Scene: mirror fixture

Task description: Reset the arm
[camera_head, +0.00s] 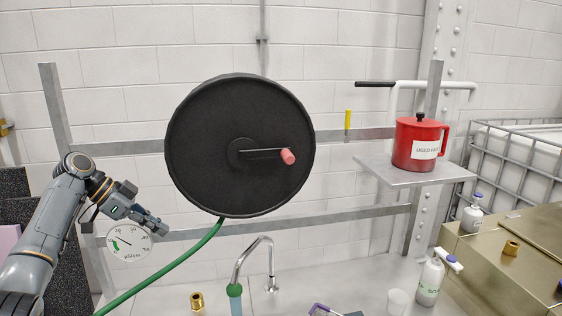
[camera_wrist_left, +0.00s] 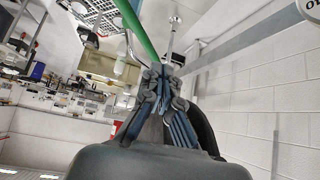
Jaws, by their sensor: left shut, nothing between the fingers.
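My left arm comes in from the left in the head view, with its left gripper (camera_head: 153,224) pointing right and slightly down, just above and right of a round dial gauge (camera_head: 129,241). The fingers are closed together and empty; they also show shut in the left wrist view (camera_wrist_left: 160,75). A large black reel (camera_head: 215,130) with a crank and pink knob (camera_head: 288,157) stands right of the gripper, apart from it. My right gripper does not show in either view.
A green hose (camera_head: 178,261) runs below the reel, near the gripper. A red pot (camera_head: 419,144) stands on a metal shelf (camera_head: 414,171). A curved tap (camera_head: 252,257), brass fitting (camera_head: 197,301) and white spray bottle (camera_head: 430,280) stand on the counter. Open air lies between arm and pot, below the reel.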

